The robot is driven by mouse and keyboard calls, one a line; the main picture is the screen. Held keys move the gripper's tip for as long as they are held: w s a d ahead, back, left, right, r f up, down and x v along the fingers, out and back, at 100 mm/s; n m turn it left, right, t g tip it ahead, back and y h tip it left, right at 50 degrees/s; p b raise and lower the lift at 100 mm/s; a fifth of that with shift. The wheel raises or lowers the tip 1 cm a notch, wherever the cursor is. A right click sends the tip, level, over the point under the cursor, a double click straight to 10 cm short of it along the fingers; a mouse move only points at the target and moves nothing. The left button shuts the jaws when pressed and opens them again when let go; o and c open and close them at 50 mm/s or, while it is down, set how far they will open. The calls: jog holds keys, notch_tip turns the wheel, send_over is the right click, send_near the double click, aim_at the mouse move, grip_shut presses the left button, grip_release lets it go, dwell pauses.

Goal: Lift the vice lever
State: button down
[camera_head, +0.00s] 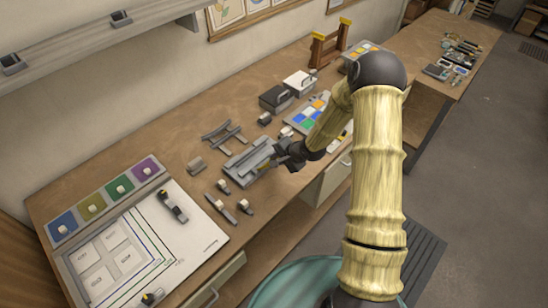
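A grey metal vice (246,160) lies on the brown workbench near the middle of the view. Its lever is too small to make out with certainty; a small yellow part shows at the vice's right end, close to my gripper. My gripper (277,154) is dark and sits at the right end of the vice, very near it or touching. Its fingers are small and dark, so I cannot tell whether they are open or shut, or whether they hold anything. My yellow arm reaches in from the lower right.
Several small tools and blocks lie in front of the vice. A grey rack (223,133) and a black box (275,98) stand behind it. A white board (196,240) and coloured tiles (105,200) fill the left. A wooden frame (329,46) stands at the back.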

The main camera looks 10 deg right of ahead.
jog(key=shift+w+a+r, duration=0.15)
jog(key=shift+w+r, duration=0.1)
jog(key=c, duration=1.4)
grip_release()
jog(key=shift+f, duration=0.1)
jog(key=shift+c, duration=0.2)
jog(key=shift+s+d+r, duration=0.25)
jog(key=shift+d+r, duration=0.05)
jog(key=shift+r, duration=0.1)
jog(key=v, duration=1.6)
jog(key=shift+r+p, duration=0.15)
jog(key=shift+p, duration=0.15)
